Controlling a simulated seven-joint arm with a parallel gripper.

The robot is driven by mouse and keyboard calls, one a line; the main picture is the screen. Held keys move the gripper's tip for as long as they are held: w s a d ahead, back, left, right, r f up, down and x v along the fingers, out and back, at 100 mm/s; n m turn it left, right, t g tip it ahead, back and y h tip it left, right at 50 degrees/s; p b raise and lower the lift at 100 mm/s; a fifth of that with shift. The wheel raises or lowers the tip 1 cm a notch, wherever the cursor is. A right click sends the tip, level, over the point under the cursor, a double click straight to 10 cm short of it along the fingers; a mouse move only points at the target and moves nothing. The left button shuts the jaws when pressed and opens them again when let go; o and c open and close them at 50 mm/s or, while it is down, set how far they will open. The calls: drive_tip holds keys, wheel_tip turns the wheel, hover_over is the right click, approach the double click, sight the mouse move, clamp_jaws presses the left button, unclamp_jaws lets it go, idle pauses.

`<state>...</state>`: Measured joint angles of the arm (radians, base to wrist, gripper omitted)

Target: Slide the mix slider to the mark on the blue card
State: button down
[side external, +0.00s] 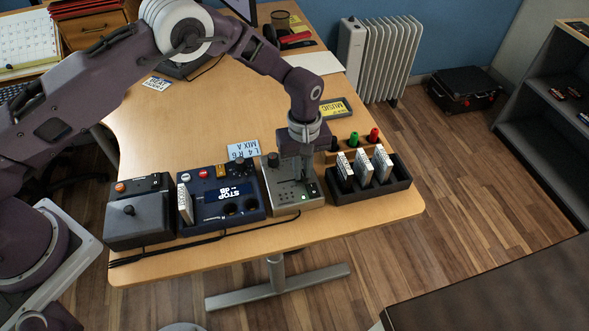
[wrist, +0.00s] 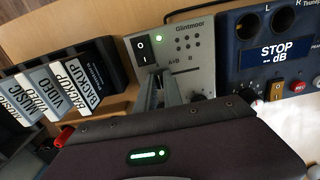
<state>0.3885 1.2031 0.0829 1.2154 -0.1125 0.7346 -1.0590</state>
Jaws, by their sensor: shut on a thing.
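The grey mixer box (side external: 287,192) stands near the front of the desk. In the wrist view its panel (wrist: 203,58) shows a rocker switch, a lit green light and an "A+B" label. My gripper (side external: 306,178) points down over the right part of this box. In the wrist view my gripper's fingers (wrist: 172,88) are shut low at the panel, on what seems to be the mix slider's knob. The fingers hide the knob and most of its track. The light blue card (side external: 243,150) lies behind the boxes and reads "L4 R6 MIX A".
A dark blue recorder (side external: 222,193) with a "STOP" display stands left of the mixer. A black rack (side external: 391,187) of upright white cases stands right of it, with red and green pieces behind. A cable (side external: 200,241) runs along the desk's front edge.

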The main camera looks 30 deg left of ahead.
drive_tip(key=c, duration=1.5)
unclamp_jaws()
drive_tip(key=shift+w+d, duration=0.15)
drive_tip(key=shift+o, duration=0.2)
drive_tip(key=shift+r, duration=0.1)
wheel_tip(320, 180, up, 7)
drive_tip(key=shift+f, duration=0.1)
